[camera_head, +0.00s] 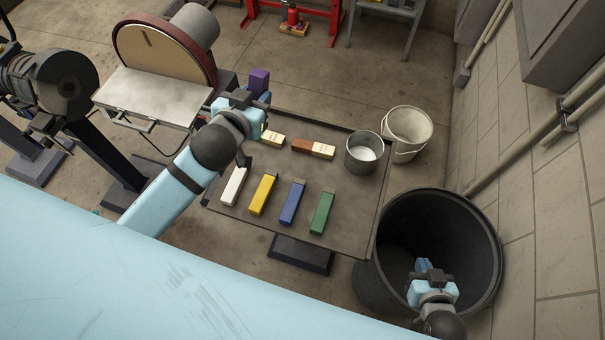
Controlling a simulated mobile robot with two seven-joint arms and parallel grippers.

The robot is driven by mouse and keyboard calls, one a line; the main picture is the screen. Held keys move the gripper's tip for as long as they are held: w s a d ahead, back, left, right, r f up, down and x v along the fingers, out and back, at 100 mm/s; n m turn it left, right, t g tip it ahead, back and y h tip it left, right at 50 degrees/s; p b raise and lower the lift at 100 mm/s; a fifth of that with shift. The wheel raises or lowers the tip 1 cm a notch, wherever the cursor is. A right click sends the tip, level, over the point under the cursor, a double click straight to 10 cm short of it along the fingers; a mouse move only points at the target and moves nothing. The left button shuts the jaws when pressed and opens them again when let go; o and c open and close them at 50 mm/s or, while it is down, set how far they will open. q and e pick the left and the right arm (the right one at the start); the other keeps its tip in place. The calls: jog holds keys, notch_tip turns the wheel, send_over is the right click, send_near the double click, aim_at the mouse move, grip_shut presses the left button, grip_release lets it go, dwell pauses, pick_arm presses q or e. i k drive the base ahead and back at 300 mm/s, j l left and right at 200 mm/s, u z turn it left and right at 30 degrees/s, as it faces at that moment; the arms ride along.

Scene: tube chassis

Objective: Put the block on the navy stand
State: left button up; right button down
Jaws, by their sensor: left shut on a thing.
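My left gripper (254,101) is above the far left corner of the table. It is shut on a purple block (258,80), which stands out past the fingers. The gripper hides the block's lower part. I cannot single out a navy stand. The closest in colour is a blue bar (292,203) with a grey end, lying on the table between a yellow bar (263,195) and a green bar (322,213). My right gripper (432,271) is over the large black bin at the lower right, away from the table. Its fingers are too small to read.
The table (345,225) also holds a white bar (234,186), a cream-and-green bar (273,140), a brown-and-cream bar (314,148) and a metal cup (364,153). A white bucket (408,128) and the black bin (475,225) stand right of it. A disc sander (150,95) stands left.

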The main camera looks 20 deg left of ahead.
aim_at(354, 210)
jog(key=k+l+z, duration=0.1)
jog(key=k+z, duration=0.25)
jog(key=k, duration=0.25)
jog(key=j+z, duration=0.15)
jog(key=z, duration=1.2)
jog(key=k+j, duration=0.1)
jog(key=j, duration=0.4)
jog(key=k+j, duration=0.1)
jog(key=j, duration=0.4)
jog(key=k+j, duration=0.1)
jog(key=j, duration=0.35)
